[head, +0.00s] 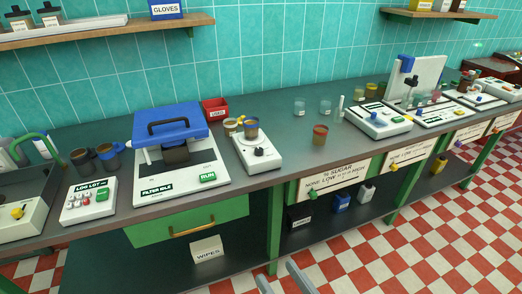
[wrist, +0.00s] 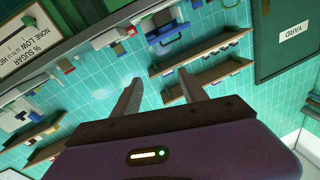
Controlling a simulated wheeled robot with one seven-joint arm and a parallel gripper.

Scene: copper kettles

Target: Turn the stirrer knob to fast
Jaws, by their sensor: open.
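The stirrer is probably the small white unit (head: 258,163) on the bench in the head view, right of the filter machine. A dark knob (head: 259,152) sits on its top front, and a jar with a blue band (head: 251,131) stands on its plate. The knob's setting is too small to read. My gripper (head: 279,272) shows at the bottom edge of the head view, low in front of the bench and well apart from the knob. In the wrist view my gripper (wrist: 160,74) is open and empty, its two fingers apart. I cannot make out the knob there.
The filter machine (head: 150,185) with its blue lid stands left of the stirrer. A red box (head: 216,109) is behind it. A sugar sign (head: 334,178) hangs on the bench front. A jar (head: 320,136) stands to the right. The bench between is clear.

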